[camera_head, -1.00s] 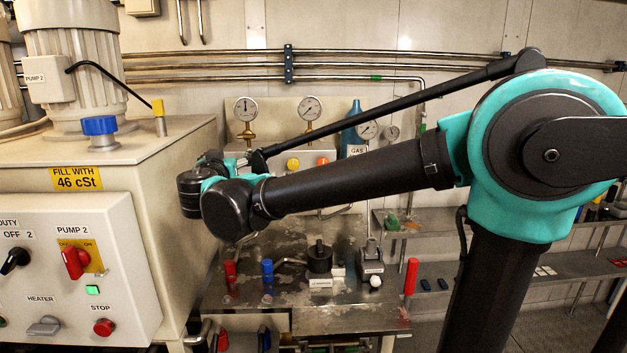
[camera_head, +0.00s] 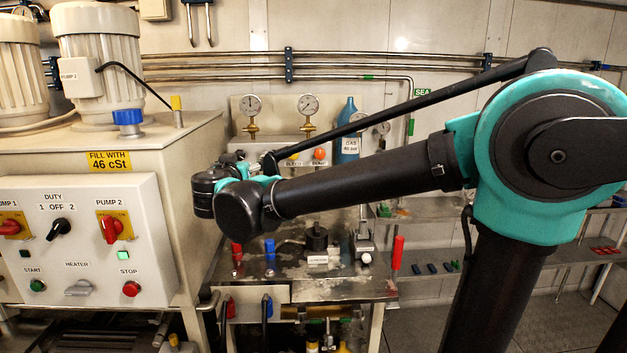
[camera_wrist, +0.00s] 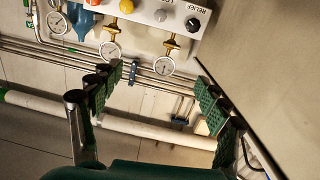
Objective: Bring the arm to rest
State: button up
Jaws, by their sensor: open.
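My arm, black with teal joints, crosses the head view from right to left, with its wrist beside the right side of the control cabinet. In the wrist view my gripper (camera_wrist: 160,95) shows two green-padded fingers spread wide apart. Nothing is between them, and the wall with pipes and gauges lies beyond. In the head view the fingers are hidden behind the wrist.
A cabinet (camera_head: 180,160) with motors and a switch panel (camera_head: 85,235) stands at the left. A metal bench (camera_head: 345,290) with small parts is below the arm. Gauges (camera_head: 308,104) and a blue gas bottle (camera_head: 348,125) stand behind. Shelves (camera_head: 435,272) are at the right.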

jog(key=s+d+f+m+g+h, duration=0.15)
jog(key=d+f+g, duration=0.25)
jog(key=d+f, duration=0.8)
jog(key=d+f+g+h, duration=0.3)
jog(key=d+f, duration=0.5)
jog(key=d, duration=0.8)
jog(key=s+d+f+g+y, duration=0.2)
jog(key=s+d+f, duration=0.3)
jog(key=s+f, duration=0.4)
jog(key=s+d+f+g+y, duration=0.2)
jog(key=s+d+f+g, duration=0.2)
jog(key=s+f, duration=0.5)
jog(key=shift+s+d+n, duration=0.4)
jog(key=shift+s+n, duration=0.05)
jog(key=shift+s, duration=0.15)
jog(key=shift+y, duration=0.25)
